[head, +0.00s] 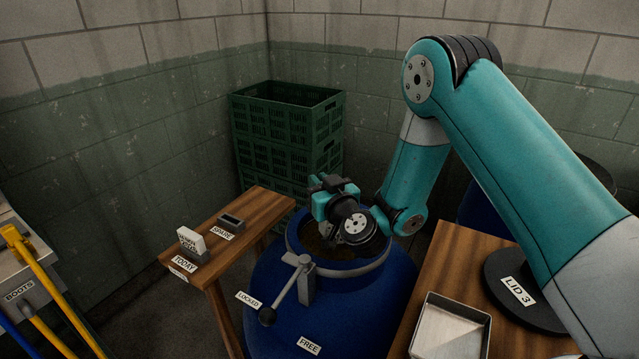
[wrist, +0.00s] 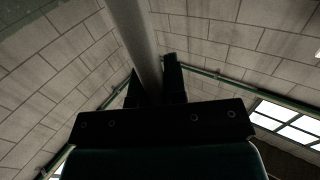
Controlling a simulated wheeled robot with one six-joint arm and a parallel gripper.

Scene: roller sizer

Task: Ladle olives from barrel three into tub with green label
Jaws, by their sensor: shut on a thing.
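An open blue barrel (head: 345,312) stands in the middle of the head view, with dark contents (head: 316,243) barely visible inside its rim. No number shows on it; a black lid marked LID 3 (head: 518,292) lies on the wooden table at right. My gripper (head: 322,186) is over the barrel mouth, and my wrist hides much of the opening. In the wrist view my gripper (wrist: 153,88) is shut on a grey rod, which looks like the ladle's handle (wrist: 138,40). The ladle's bowl is not visible. No tub with a green label is in view.
A lever (head: 285,292) on the barrel points between LOCKED and FREE, nearer LOCKED. A metal tray (head: 450,332) sits on the right table (head: 455,262). A narrow wooden bench (head: 240,247) stands left, and green crates (head: 287,135) are stacked behind. Another blue barrel (head: 483,213) is behind my arm.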

